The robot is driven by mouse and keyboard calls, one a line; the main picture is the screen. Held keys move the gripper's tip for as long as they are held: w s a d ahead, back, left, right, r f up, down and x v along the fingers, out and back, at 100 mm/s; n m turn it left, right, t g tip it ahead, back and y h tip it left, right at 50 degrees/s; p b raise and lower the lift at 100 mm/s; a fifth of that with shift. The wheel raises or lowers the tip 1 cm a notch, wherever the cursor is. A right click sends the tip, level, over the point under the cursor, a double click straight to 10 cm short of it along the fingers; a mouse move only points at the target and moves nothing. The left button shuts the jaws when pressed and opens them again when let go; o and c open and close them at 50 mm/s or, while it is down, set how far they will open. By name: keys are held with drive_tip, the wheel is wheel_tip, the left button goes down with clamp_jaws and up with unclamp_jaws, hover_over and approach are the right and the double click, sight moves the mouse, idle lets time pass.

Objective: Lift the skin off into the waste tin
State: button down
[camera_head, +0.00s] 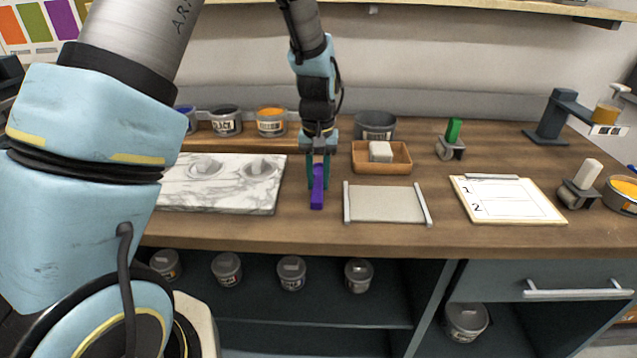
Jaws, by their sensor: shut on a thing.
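My gripper (318,172) is shut on a purple bar-shaped tool (317,190), which points down and toward the front, just right of the marble slab (225,203). I cannot tell whether the tool's lower end touches the bench. A grey open tin (375,124) stands behind the wooden tray; it may be the waste tin, and its inside is hidden. A black-labelled tin (226,121) and an orange-topped tin (271,122) stand at the back left. A larger tin with orange-yellow contents (622,192) is at the right edge. I cannot make out a skin on any tin.
The slab bears two pale rounded pieces. A wooden tray (382,166) holds a white block. The bench's front strip is clear.

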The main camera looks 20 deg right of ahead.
sight(319, 183)
drive_tip(key=shift+r, duration=0.1)
idle(0.3)
wheel_tip(319, 183, up, 10)
drive_tip(key=b, duration=0.2)
drive_tip(key=shift+b, duration=0.3)
drive_tip(key=c, duration=1.2)
unclamp_jaws()
clamp_jaws()
drive_tip(key=shift+s, duration=0.1)
